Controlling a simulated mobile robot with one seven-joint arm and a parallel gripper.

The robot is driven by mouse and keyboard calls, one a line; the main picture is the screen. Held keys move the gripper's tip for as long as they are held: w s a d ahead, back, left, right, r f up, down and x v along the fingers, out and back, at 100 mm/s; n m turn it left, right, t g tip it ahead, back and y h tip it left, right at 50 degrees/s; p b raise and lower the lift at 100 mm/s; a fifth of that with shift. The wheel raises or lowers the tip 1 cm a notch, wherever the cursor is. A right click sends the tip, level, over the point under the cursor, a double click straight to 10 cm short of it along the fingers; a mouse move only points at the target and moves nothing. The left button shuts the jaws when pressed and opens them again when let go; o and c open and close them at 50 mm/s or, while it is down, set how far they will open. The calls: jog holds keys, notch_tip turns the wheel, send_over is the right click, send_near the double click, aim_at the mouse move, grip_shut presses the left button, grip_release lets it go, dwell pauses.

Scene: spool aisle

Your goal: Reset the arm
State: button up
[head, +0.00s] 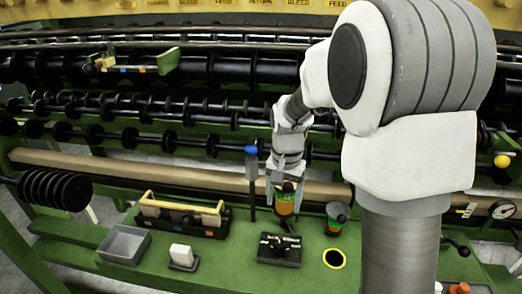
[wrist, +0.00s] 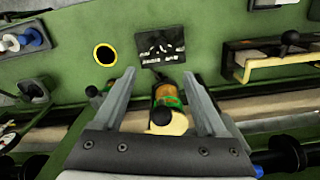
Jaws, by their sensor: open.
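My gripper (head: 286,190) is at the end of my arm, which reaches down over the green bench. In the wrist view my gripper (wrist: 158,85) has its two fingers spread wide. An orange and green spool (head: 285,204) with a black knob stands between and below the fingers. In the wrist view the spool (wrist: 168,95) shows gaps to the fingers on both sides, and nothing appears clamped. Part of the spool is hidden behind the gripper in the head view.
A second spool (head: 338,218) stands to the right, near a yellow-ringed hole (head: 334,258). A black plate with a lever (head: 279,250) lies in front. A yellow-handled caddy (head: 182,212), grey tray (head: 124,243) and white block (head: 182,254) are left. Dark roller bars (head: 215,70) run behind.

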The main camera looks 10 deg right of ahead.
jog(key=s+r+n+t, duration=0.2)
jog(key=s+r+n, duration=0.1)
jog(key=s+r, duration=0.4)
jog(key=s+r+n+t+p, duration=0.1)
jog(key=s+r+n+t, duration=0.2)
jog(key=s+r, duration=0.5)
jog(key=shift+s+r+t, duration=0.15)
jog(key=shift+s+t, duration=0.15)
jog(key=shift+s, duration=2.3)
jog(key=shift+d, duration=0.1)
